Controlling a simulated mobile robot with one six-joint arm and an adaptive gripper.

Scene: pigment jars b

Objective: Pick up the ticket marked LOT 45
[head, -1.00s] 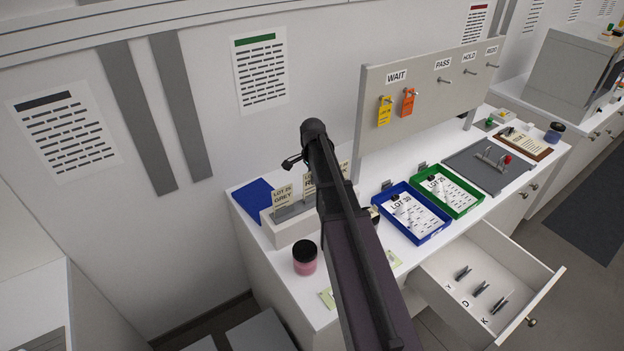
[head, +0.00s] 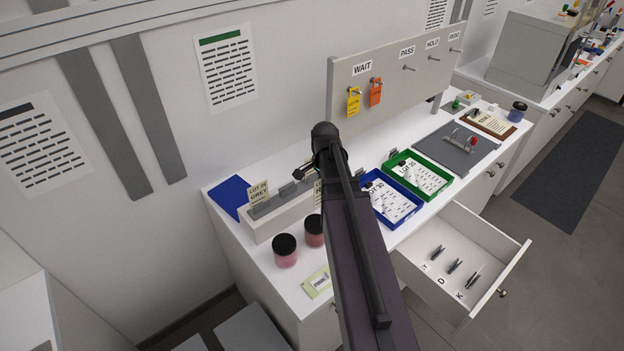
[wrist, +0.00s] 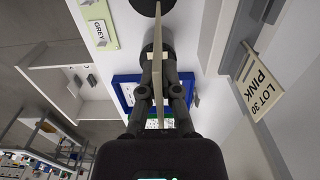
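In the wrist view my gripper (wrist: 158,85) is shut on a thin cream ticket (wrist: 157,65), seen edge-on between the fingers; its print cannot be read. A ticket marked LOT 30 PINK (wrist: 262,90) stands tilted to its right, apart from the fingers. In the head view a ticket marked LOT 26 GREY (head: 259,193) stands at the left of the pale ticket holder (head: 283,218). Another cream ticket (head: 317,194) is mostly hidden by my arm, its lot number unreadable.
Two pink jars with black lids (head: 285,252) (head: 314,231) stand before the holder. A green-edged card (head: 318,282) lies near the counter's front. Blue (head: 416,213) and green (head: 443,186) trays lie to the right. A drawer (head: 510,262) is open below.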

